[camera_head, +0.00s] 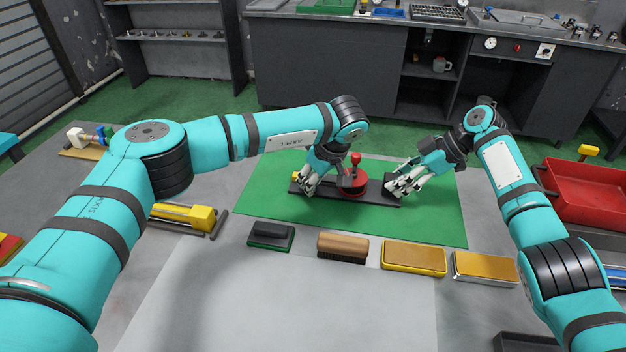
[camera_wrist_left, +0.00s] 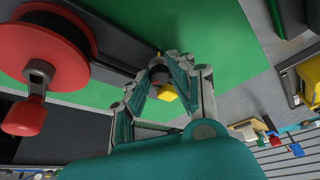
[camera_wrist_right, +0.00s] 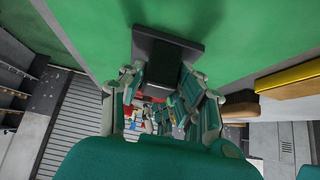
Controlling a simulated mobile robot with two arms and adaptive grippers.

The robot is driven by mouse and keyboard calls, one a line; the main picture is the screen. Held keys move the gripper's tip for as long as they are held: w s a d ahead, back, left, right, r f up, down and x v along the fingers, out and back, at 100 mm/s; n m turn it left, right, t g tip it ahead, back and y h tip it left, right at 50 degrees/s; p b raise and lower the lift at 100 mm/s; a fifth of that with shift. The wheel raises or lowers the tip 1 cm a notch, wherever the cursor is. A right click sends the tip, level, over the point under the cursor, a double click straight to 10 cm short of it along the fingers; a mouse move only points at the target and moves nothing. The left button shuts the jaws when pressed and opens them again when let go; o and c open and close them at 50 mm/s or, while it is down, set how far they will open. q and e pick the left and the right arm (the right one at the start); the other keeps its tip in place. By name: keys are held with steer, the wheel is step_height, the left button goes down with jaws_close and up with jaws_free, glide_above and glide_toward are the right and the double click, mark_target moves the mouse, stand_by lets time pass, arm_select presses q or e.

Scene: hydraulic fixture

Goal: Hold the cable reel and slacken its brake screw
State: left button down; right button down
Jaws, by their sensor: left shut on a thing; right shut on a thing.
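The red cable reel (camera_head: 349,184) stands on a long dark base (camera_head: 378,196) on the green mat; its red crank knob (camera_head: 355,158) points up. At the base's left end is the brake screw, its yellow head (camera_wrist_left: 167,93) and dark collar clear in the left wrist view. My left gripper (camera_head: 308,184) is shut on the brake screw, fingers on both sides of it. My right gripper (camera_head: 394,187) is shut on the dark block (camera_wrist_right: 163,66) at the base's right end. The fingers partly hide both held parts in the head view.
A dark pad (camera_head: 270,236), a brown brush (camera_head: 342,247) and two yellow-topped blocks (camera_head: 413,258) (camera_head: 485,268) lie in a row in front of the mat. A yellow device (camera_head: 183,217) sits at the left, a red tray (camera_head: 585,190) at the right.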

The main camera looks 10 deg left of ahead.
arm_select(q)
steer(key=shift+w+d+n+g, duration=0.1)
steer(key=shift+n+g, duration=0.5)
steer(key=shift+n, duration=0.9)
steer(key=shift+y, duration=0.3)
steer(key=c, duration=1.2)
jaws_free()
steer(key=v, duration=1.2)
steer(key=shift+r, duration=0.1)
